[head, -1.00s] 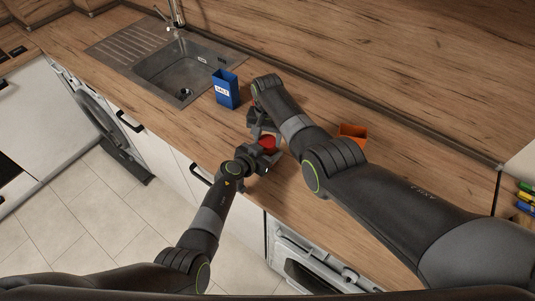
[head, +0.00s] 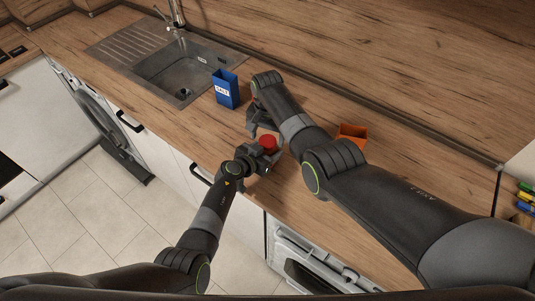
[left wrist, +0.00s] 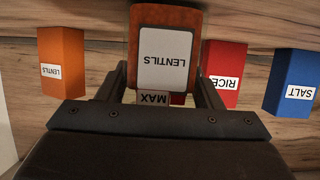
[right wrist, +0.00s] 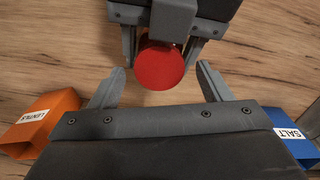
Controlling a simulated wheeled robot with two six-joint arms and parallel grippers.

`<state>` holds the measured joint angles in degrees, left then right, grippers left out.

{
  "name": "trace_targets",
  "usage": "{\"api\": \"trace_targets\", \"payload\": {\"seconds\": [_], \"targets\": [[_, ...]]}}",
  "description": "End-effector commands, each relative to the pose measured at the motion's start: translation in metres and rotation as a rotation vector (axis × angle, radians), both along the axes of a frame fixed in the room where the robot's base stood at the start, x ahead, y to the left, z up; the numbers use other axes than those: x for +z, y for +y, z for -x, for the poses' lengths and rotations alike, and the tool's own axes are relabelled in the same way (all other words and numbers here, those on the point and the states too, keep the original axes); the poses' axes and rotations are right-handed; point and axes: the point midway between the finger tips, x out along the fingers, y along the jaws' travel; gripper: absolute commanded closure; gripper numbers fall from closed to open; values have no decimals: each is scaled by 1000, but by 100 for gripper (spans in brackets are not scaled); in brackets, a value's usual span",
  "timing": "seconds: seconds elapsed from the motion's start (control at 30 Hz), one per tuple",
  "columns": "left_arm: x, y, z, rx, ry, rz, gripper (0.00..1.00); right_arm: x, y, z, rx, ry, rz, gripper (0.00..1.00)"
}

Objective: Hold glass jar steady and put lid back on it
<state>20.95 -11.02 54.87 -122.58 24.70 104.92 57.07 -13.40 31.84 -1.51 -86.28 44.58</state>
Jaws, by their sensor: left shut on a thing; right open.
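A jar (left wrist: 165,20) with orange contents and a LENTILS label stands between the fingers of my left gripper (left wrist: 162,85), which is shut on it. A round red lid (head: 267,142) lies over the jar's top; it also shows as a red disc in the right wrist view (right wrist: 160,65). I cannot tell how tightly it sits. My right gripper (right wrist: 162,80) is open, its fingers apart on either side of the lid and not touching it. In the head view my right arm reaches over the counter behind the jar.
A blue SALT box (head: 226,90) stands near the sink (head: 180,70). A red RICE box (left wrist: 228,72) shows in the left wrist view. Bare counter lies left of the jar.

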Motion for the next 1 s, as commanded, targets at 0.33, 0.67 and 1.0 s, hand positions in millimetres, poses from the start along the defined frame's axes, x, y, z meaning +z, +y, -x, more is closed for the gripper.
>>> {"api": "trace_targets", "payload": {"seconds": [0.33,0.67,1.0], "targets": [[0,0,0,0,1,1,100,35,0,0,0,0,0,28],[0,0,0,0,0,0,100,42,0,0,22,-3,-1,32],[0,0,0,0,0,0,100,70,0,0,141,1,0,32]]}}
